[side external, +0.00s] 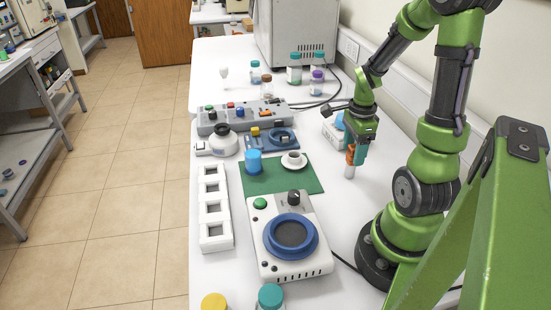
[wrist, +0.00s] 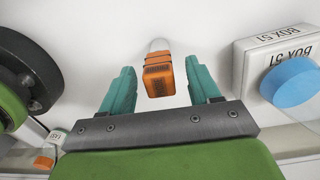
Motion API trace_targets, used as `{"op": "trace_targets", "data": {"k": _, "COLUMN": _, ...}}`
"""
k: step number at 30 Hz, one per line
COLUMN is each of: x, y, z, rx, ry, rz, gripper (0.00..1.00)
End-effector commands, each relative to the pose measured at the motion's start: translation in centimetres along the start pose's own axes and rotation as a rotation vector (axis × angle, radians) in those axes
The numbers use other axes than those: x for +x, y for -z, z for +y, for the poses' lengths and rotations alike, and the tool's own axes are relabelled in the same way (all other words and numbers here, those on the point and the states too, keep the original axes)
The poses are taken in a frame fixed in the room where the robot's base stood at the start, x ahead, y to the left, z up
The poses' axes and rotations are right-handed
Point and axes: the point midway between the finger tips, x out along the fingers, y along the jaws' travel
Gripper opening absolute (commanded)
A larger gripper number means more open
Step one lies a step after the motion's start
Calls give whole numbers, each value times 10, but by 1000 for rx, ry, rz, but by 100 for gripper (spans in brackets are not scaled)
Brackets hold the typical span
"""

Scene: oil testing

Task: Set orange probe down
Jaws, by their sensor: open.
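The orange probe (side external: 350,156) has an orange body and a pale lower end. In the side view it looks upright at the right part of the white table, with its lower end at or just above the surface. My gripper (side external: 357,153) is right at it, pointing down. In the wrist view the orange probe (wrist: 159,78) lies between the two teal fingers of my gripper (wrist: 160,80), with a visible gap on each side. The fingers are open. I cannot tell whether the probe's end touches the table.
A white box marked BOX 51 (wrist: 255,50) with a blue-lidded container (wrist: 292,82) is close on the right in the wrist view. Bottles (side external: 294,69) stand farther back.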

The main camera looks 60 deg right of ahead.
Motion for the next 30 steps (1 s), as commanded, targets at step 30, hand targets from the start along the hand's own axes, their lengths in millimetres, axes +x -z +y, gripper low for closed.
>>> {"op": "trace_targets", "data": {"k": 30, "x": -158, "y": -160, "z": 77, "rx": -1367, "ry": 493, "rz": -72, "gripper": 62}}
